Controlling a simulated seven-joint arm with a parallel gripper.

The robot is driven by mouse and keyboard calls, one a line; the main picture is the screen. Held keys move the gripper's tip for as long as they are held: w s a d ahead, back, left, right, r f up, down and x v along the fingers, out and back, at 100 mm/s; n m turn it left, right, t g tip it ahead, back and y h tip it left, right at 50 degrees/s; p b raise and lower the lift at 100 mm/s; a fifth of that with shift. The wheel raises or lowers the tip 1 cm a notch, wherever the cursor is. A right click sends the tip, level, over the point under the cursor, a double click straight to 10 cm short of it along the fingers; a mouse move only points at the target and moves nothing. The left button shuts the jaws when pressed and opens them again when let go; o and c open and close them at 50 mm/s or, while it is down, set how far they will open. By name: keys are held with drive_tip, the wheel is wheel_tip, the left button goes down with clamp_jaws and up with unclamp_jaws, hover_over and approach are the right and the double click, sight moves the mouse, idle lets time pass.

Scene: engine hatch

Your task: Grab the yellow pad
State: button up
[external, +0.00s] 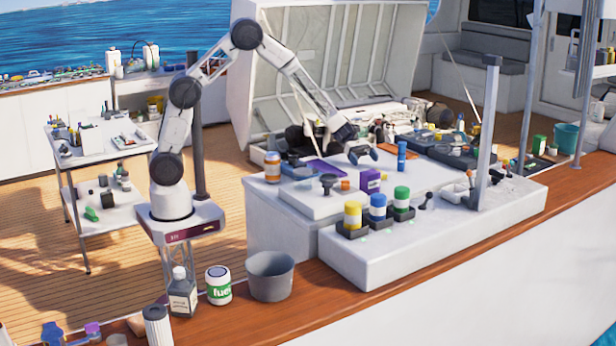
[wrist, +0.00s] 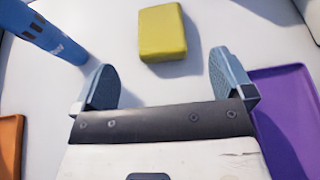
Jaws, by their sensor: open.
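The yellow pad (wrist: 162,33) is a small rounded block lying on the white surface. In the wrist view it is at top centre, just beyond the fingertips and between their lines. My gripper (wrist: 163,62) is open, with nothing between its blue-grey fingers. A gap of bare white surface shows between the gripper's palm and the pad. In the external view my gripper (external: 362,154) hangs low over the white hatch top. I cannot make out the pad there.
A blue cylinder (wrist: 45,32) stands left of the fingers. A purple tray (wrist: 288,120) lies close to the right finger, and an orange object (wrist: 10,145) is at lower left. In the external view a purple box (external: 370,181) stands in front of my gripper.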

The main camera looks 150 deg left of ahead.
drive_tip(key=shift+x, duration=1.35)
drive_tip(key=shift+x, duration=2.6)
drive_tip(key=c, duration=1)
drive_tip(key=shift+r, duration=0.1)
drive_tip(key=shift+r, duration=0.1)
